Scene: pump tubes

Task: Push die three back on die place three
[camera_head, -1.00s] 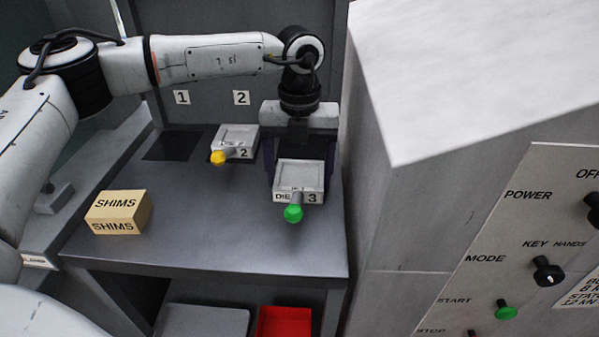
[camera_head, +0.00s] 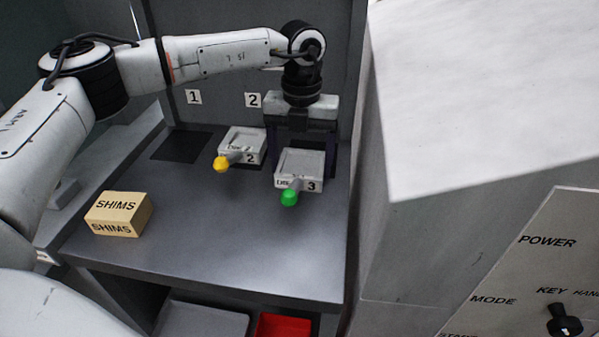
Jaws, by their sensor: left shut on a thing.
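Die three (camera_head: 300,165) is a grey block marked 3 with a green-knobbed handle (camera_head: 289,197) toward the front of the shelf. My left gripper (camera_head: 302,150) reaches down from behind, its dark fingers on both sides of die three, shut on it. Die two (camera_head: 243,146), with a yellow knob, sits just left of it. Die place three is hidden behind my gripper and die three. My right gripper is not in view.
A tan shims box (camera_head: 118,214) stands at the shelf's front left. A dark empty square (camera_head: 181,147) lies under label 1. A grey cabinet (camera_head: 470,100) borders the right side. The shelf (camera_head: 215,235) is clear in front.

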